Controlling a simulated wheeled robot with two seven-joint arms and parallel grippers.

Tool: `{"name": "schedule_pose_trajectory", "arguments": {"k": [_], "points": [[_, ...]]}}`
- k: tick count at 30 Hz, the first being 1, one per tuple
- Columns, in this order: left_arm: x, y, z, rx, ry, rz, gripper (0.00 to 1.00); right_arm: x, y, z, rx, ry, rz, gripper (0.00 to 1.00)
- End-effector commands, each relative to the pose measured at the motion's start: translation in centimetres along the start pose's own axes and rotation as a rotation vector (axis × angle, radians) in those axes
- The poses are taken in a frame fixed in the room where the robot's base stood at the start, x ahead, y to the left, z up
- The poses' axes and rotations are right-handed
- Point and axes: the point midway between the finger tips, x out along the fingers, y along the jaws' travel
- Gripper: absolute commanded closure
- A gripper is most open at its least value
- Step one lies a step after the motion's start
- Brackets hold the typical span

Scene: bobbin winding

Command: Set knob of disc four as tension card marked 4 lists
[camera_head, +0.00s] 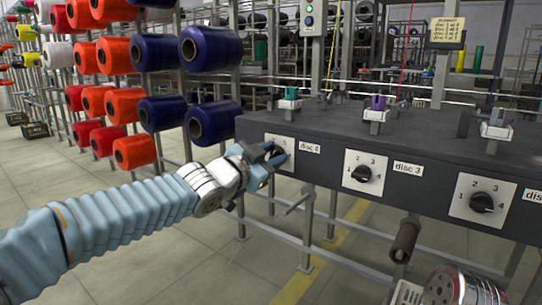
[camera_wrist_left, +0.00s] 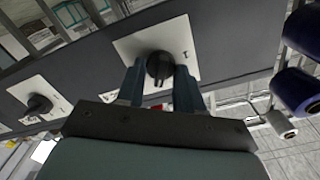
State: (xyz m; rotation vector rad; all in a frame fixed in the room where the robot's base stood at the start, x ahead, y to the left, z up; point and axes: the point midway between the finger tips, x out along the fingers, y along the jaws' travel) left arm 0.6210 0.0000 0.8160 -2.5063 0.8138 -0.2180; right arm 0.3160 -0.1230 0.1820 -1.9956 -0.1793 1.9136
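The knob of disc 4 (camera_wrist_left: 160,66) is black and round-based, on a white dial plate (camera_wrist_left: 185,38) that also shows in the head view (camera_head: 268,138). My left gripper (camera_head: 277,156) is at this plate and hides most of the knob in the head view. In the left wrist view its two fingers (camera_wrist_left: 160,80) lie on both sides of the knob, close against it. The pointer's setting cannot be read. The tension card (camera_head: 447,30) is a pale yellow card with several handwritten lines, too small to read surely.
The disc 3 knob (camera_head: 362,174) and another knob (camera_head: 481,202) sit to the right on the dark rail (camera_head: 330,135). Orange and blue spools (camera_head: 213,122) on a rack stand close left of the gripper. A brown roller (camera_head: 405,240) hangs below the rail.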

Motion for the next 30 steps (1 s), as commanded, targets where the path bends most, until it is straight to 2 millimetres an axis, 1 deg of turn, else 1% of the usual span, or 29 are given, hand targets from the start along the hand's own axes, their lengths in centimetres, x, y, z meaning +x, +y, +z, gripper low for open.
{"name": "schedule_pose_trajectory", "arguments": {"k": [1,3,8,14,20,30], "points": [[0.0,0.0,0.0,0.000,0.000,0.000,0.85,0.0,0.0,0.0,0.000,0.000,0.000,0.57],[0.0,0.0,0.0,0.000,0.000,0.000,0.94,0.0,0.0,0.0,0.000,0.000,0.000,0.57],[0.0,0.0,0.0,-0.007,0.000,0.000,0.94,-0.1,0.0,0.0,0.000,0.000,0.000,0.57],[0.0,-0.1,-0.1,-0.063,-0.001,0.001,0.94,-0.6,-0.1,0.0,0.000,0.001,0.001,0.57],[0.0,-0.2,-0.1,-0.194,-0.002,0.001,0.94,-1.5,-0.4,-0.1,0.001,0.004,0.003,0.57],[0.0,-0.3,0.0,-0.508,-0.004,0.001,0.94,-3.3,-0.9,-0.2,0.002,0.009,0.007,0.57]]}}
